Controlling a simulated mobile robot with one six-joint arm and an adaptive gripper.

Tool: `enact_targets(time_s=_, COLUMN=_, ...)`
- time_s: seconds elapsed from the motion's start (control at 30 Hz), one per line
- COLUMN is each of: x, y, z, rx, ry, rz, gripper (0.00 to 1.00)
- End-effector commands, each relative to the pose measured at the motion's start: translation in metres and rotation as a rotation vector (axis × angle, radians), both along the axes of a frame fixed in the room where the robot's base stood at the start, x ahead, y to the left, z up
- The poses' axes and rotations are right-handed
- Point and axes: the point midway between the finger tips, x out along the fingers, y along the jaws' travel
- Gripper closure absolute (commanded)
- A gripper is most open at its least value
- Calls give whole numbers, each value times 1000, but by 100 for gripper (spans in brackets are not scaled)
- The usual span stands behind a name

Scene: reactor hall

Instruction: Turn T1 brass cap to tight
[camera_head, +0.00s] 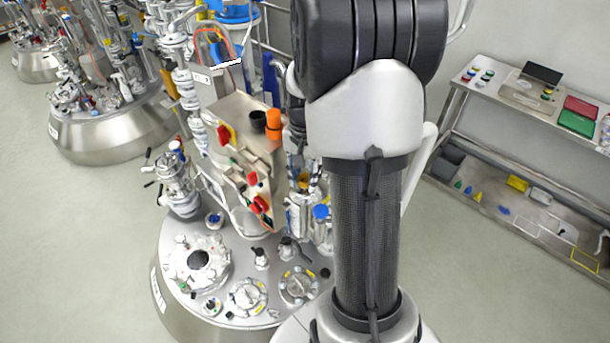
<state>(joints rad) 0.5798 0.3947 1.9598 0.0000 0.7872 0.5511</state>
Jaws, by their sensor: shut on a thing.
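My arm stands large in front of the camera and covers the middle right of the view. I cannot make out my gripper; its fingertips do not show clearly among the dark and silver parts left of the arm. I cannot identify the T1 brass cap either. A small yellowish patch shows among the silver fittings (303,190) just left of my arm, but it is too small to tell what it is. The nearest steel vessel (185,318) carries several fittings on its lid, including a round port with a dark centre (198,259).
A steel control box (237,135) with red and orange knobs rises above the nearest vessel. More steel vessels (110,135) stand at the back left. A wall bench (485,107) with red and green trays and a lower shelf (520,207) stands right. The floor at left is clear.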

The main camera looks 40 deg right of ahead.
Motion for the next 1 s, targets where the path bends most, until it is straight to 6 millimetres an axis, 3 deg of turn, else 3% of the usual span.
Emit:
enact_targets(time_s=0.3, x=1, y=0, z=1, rx=-1, ry=-1, rz=-126, gripper=93)
enact_targets(time_s=0.87, x=1, y=0, z=1, rx=-1, ry=-1, rz=-154, gripper=93)
enact_targets(time_s=0.9, x=1, y=0, z=1, rx=-1, ry=-1, rz=-154, gripper=67)
enact_targets(time_s=1.0, x=1, y=0, z=1, rx=-1, ry=-1, rz=-154, gripper=61)
